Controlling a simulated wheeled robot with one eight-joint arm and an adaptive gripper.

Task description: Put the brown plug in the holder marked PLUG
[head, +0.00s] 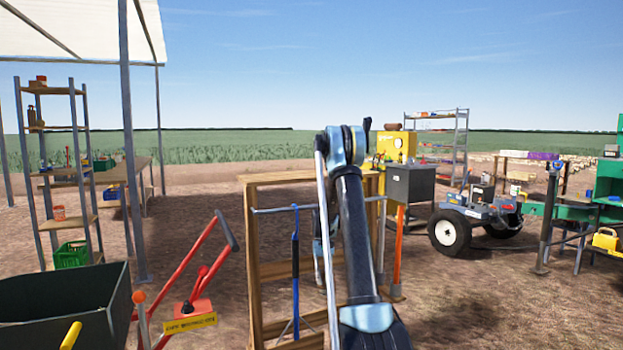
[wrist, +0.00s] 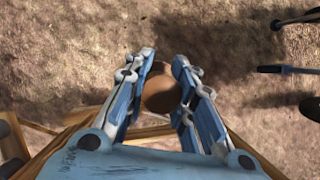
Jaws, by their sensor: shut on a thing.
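My gripper shows in the wrist view (wrist: 161,85), shut on the brown plug (wrist: 160,93), a rounded brown thing between the two blue fingers. The ground lies below it and the plug looks held in the air. In the head view my arm rises in front of the wooden rack and hides the gripper and plug. I cannot make out a holder marked PLUG in either view.
A wooden rack (head: 251,270) with hanging tools stands close in front. A red hand-truck-like frame (head: 200,290) and a dark bin (head: 60,300) are at left. A grey box (head: 411,183), a yellow cabinet (head: 397,147) and a wheeled cart (head: 449,231) stand farther right.

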